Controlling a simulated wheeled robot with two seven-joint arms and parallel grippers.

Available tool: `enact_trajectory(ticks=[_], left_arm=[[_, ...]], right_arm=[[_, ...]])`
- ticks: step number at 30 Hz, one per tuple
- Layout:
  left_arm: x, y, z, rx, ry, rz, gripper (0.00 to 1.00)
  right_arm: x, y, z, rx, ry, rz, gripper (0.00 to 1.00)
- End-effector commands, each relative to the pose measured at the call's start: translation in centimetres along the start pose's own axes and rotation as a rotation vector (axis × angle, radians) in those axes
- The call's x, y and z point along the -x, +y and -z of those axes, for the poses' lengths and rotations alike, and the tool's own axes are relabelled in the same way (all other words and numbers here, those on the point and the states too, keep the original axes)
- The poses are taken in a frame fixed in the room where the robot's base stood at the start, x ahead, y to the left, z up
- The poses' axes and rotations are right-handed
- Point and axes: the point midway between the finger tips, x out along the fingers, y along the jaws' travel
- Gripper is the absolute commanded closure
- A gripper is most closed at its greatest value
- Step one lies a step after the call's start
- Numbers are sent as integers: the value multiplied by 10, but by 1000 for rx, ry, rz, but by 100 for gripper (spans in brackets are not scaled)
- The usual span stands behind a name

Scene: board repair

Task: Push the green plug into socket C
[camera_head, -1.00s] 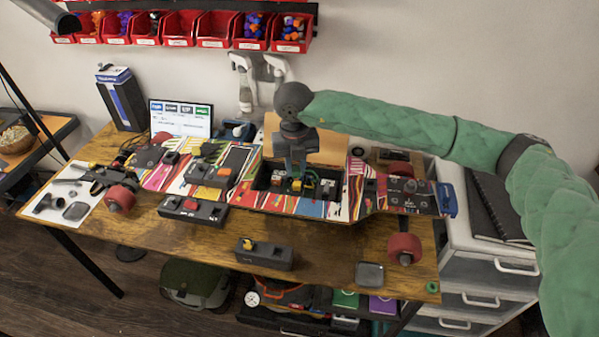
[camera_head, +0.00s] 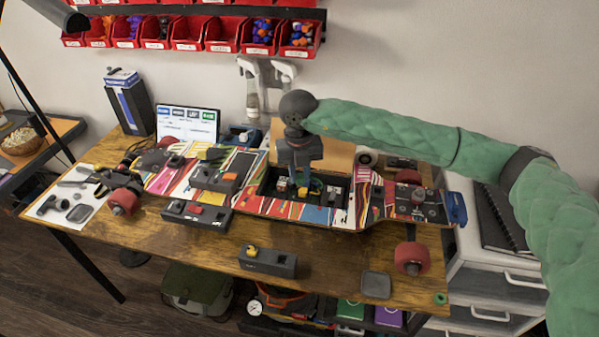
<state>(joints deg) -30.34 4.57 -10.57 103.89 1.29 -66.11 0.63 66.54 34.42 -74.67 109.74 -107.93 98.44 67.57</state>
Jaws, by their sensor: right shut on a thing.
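My right gripper (camera_head: 301,182) points down into the open bay of the colourful board (camera_head: 276,206). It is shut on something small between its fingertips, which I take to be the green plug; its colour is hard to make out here. Yellow and blue parts show at the fingertips, and white-and-red connector blocks (camera_head: 281,184) sit to their left in the bay. Which socket is C cannot be read, and whether the plug touches a socket is hidden.
A dark box with a yellow part (camera_head: 267,261) and a grey square piece (camera_head: 376,285) lie at the table's front. A box with a red switch (camera_head: 196,214) lies left of them. A screen (camera_head: 187,125) stands behind. Red wheels (camera_head: 412,258) stick out from the board.

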Motion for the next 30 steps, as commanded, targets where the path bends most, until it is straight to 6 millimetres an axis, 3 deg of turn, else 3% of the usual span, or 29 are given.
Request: enact_trajectory(ticks=[30], left_arm=[[-43, -2, -5, 0, 0, 0, 0]], right_arm=[[-51, 1, 0, 0, 0, 0, 100]])
